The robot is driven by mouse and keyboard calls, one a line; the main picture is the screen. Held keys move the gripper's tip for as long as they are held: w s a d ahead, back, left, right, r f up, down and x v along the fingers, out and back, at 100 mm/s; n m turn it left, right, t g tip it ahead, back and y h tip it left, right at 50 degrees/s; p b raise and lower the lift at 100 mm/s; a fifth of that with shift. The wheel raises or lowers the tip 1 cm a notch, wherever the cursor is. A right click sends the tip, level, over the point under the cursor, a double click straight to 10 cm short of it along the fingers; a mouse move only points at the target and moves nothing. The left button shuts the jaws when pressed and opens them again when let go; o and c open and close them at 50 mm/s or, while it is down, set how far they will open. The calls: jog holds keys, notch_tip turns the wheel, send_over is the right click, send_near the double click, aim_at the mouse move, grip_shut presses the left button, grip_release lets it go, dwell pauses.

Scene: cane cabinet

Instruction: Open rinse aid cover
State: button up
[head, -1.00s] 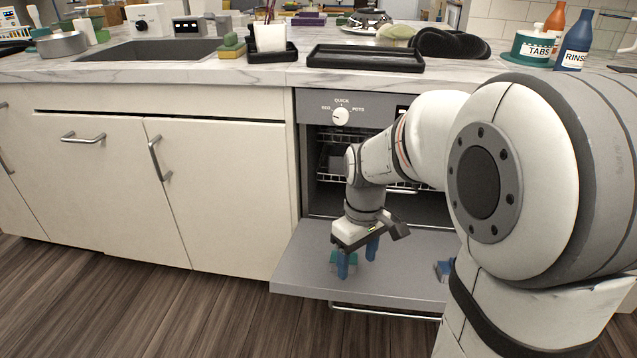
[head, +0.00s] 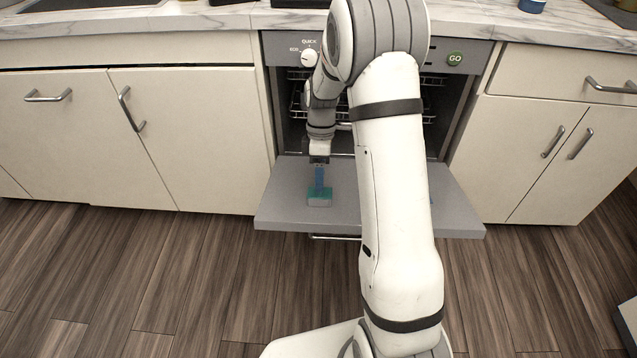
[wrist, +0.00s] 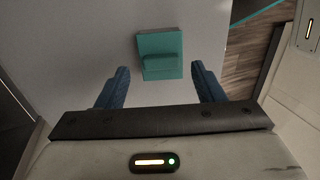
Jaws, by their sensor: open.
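The dishwasher door (head: 285,195) hangs open and flat. A teal cover with a raised lip and a grey front stands on its left part (head: 320,196); it also shows in the wrist view (wrist: 160,42). A small blue piece (head: 431,201) peeks out at the right of my arm, on the door's right part; most of it is hidden. I cannot read a label on either. My gripper (head: 320,185) is open and empty above the door beside the teal cover. In the wrist view, its blue fingers (wrist: 160,78) are apart, with the teal cover ahead between them.
The dishwasher cavity with wire racks (head: 298,105) is behind the door. The wooden floor (head: 200,270) in front is clear. My arm covers the door's middle.

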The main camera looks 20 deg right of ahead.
jog(key=shift+x, duration=1.2)
grip_shut()
